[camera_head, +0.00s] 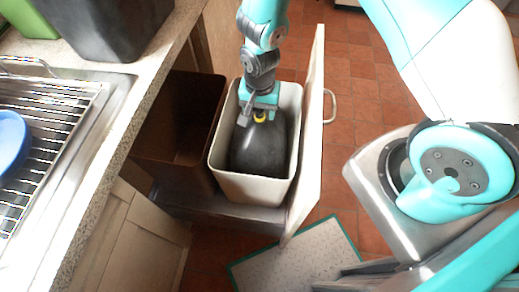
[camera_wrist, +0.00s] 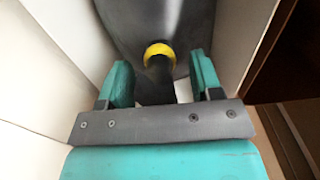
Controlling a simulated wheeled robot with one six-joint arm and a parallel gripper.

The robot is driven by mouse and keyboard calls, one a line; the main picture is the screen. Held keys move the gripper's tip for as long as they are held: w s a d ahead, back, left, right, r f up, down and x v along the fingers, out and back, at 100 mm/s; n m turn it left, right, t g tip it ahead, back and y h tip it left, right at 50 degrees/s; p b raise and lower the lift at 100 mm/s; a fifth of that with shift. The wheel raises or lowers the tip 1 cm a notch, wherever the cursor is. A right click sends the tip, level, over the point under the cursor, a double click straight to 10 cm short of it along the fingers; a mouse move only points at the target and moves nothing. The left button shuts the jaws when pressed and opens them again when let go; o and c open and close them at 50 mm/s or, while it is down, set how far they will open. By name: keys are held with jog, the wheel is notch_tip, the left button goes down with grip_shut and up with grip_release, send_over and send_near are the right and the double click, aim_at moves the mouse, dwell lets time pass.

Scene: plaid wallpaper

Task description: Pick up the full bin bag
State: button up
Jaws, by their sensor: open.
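The full bin bag (camera_head: 258,148) is dark and rounded, with a yellow tie at its neck. It sits inside a cream bin (camera_head: 254,188) in the pulled-out cupboard drawer. My gripper (camera_head: 260,108) reaches down into the bin from above, at the top of the bag. In the wrist view the bag (camera_wrist: 190,25) fills the upper middle, and its yellow tie (camera_wrist: 159,51) lies ahead of my gripper. My gripper (camera_wrist: 164,80) is open, with one teal finger on each side of the dark neck. I cannot tell whether the fingers touch the bag.
A brown bin (camera_head: 165,135) stands left of the cream bin and looks empty. The drawer front (camera_head: 311,140) with its handle rises close on the right. A counter (camera_head: 95,180) with a sink rack (camera_head: 50,110) runs along the left. A mat (camera_head: 300,262) lies on the tiled floor.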

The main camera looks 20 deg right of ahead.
grip_shut()
dwell(1.4)
